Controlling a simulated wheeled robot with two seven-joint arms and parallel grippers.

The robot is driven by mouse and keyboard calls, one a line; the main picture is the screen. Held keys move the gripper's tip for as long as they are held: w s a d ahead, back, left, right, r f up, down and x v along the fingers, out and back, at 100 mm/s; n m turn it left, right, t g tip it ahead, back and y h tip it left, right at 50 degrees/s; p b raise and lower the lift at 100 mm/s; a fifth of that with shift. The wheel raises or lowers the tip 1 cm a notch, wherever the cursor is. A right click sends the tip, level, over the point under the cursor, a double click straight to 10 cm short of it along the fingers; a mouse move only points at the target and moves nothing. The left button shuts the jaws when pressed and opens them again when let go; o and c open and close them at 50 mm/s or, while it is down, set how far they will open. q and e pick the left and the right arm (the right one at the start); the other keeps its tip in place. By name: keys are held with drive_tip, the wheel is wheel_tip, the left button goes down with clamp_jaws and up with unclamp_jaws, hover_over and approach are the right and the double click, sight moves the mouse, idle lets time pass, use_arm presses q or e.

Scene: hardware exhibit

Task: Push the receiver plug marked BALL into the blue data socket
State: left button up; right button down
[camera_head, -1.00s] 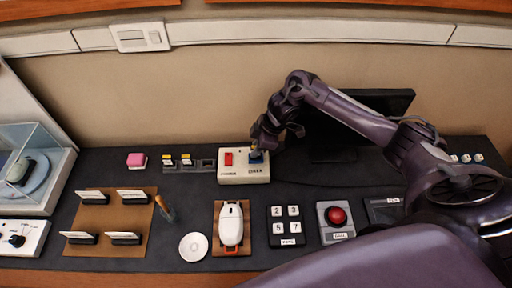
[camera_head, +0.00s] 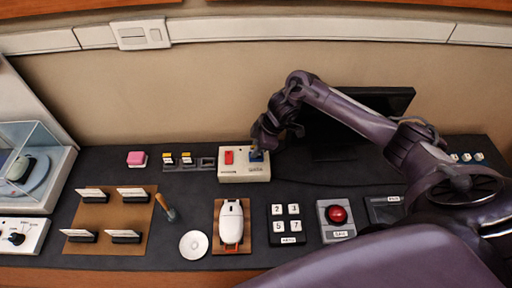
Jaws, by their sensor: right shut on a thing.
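A cream socket box (camera_head: 243,175) stands at the back middle of the dark bench top. It has a red socket (camera_head: 229,157) on the left and the blue data socket (camera_head: 257,156) on the right. My right gripper (camera_head: 259,150) points down right over the blue socket, shut on a small plug. The plug is mostly hidden by the fingers, so I cannot read its mark or tell how deep it sits. Two small plugs with yellow tops (camera_head: 177,158) stand in a dark holder left of the box. My left gripper is not in view.
In front stand a white mouse (camera_head: 232,222) on a brown pad, a number keypad (camera_head: 287,224) and a red ball unit (camera_head: 337,216). A white disc (camera_head: 194,245) and a brown card board (camera_head: 103,193) lie left. A dark monitor (camera_head: 335,140) stands behind my right arm.

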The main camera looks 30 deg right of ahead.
drive_tip(key=shift+s+a+f, duration=0.1)
drive_tip(key=shift+s+f, duration=0.25)
drive_tip(key=shift+f, duration=0.15)
drive_tip(key=c, duration=0.9)
unclamp_jaws()
drive_tip(key=shift+o, duration=0.2)
drive_tip(key=shift+w+r+p, duration=0.2)
drive_tip(key=shift+r+p, duration=0.45)
drive_tip(key=shift+w+r+p, duration=0.2)
drive_tip(key=shift+r+p, duration=0.4)
drive_tip(key=shift+p, duration=0.05)
drive_tip(key=shift+r+p, duration=2.35)
drive_tip(key=shift+r, duration=0.15)
drive_tip(key=shift+f, duration=0.1)
